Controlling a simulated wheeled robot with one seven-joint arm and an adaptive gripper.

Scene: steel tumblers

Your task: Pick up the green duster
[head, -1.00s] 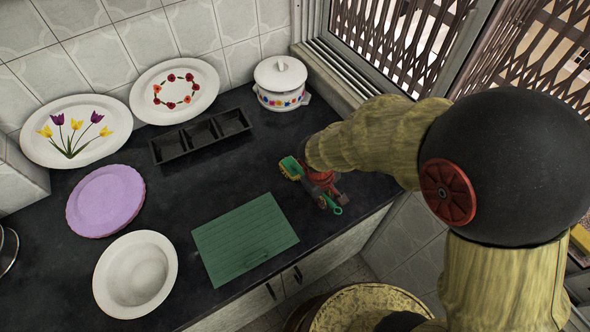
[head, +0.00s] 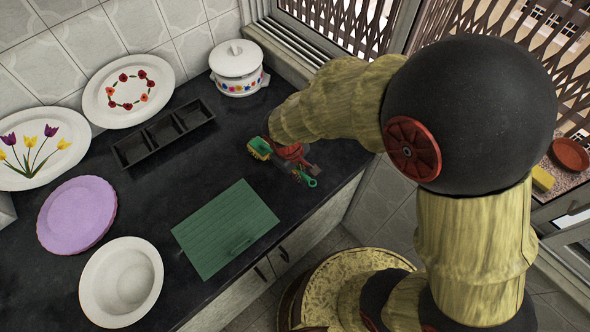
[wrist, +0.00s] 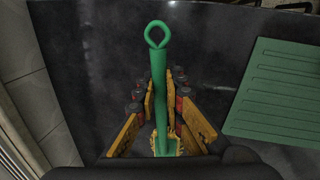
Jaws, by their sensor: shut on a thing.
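The green duster has a long handle with a loop at its end. In the wrist view the handle (wrist: 158,75) runs up the middle, between the yellow fingers of my gripper (wrist: 160,104), which is shut on it. In the head view the duster's green head (head: 260,148) shows left of my gripper (head: 292,160), and its looped handle end shows at the lower right. My gripper is low over the dark counter, near its front edge. I cannot tell whether the duster touches the counter. My gripper hides its middle.
A green ribbed board (head: 215,222) lies left of the gripper. A black three-part tray (head: 165,135) and a white lidded pot (head: 238,75) stand behind. A purple plate (head: 77,213), a white bowl (head: 118,285) and flowered plates (head: 125,92) are at left.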

